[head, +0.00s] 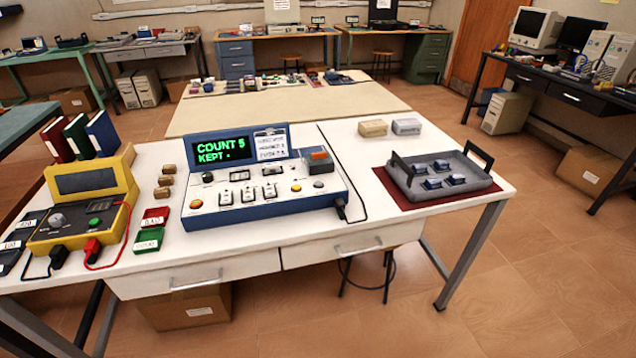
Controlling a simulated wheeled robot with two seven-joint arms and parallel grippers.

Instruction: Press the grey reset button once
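A blue and white console (262,200) stands on the white table. Its screen (222,148) reads "COUNT 5" and "KEPT" with a small mark after it. Its panel has a black knob (208,177), several labelled white switches (248,194), a red-orange button (196,204) at the left and a yellow-orange button (296,187) at the right. A small greyish round spot (318,184), possibly the grey reset button, sits right of that; it is too small to be sure. Neither of my grippers is in view.
A grey handled tray (440,190) holding several small blue parts lies to the right. A black cable runs off the console's right side.

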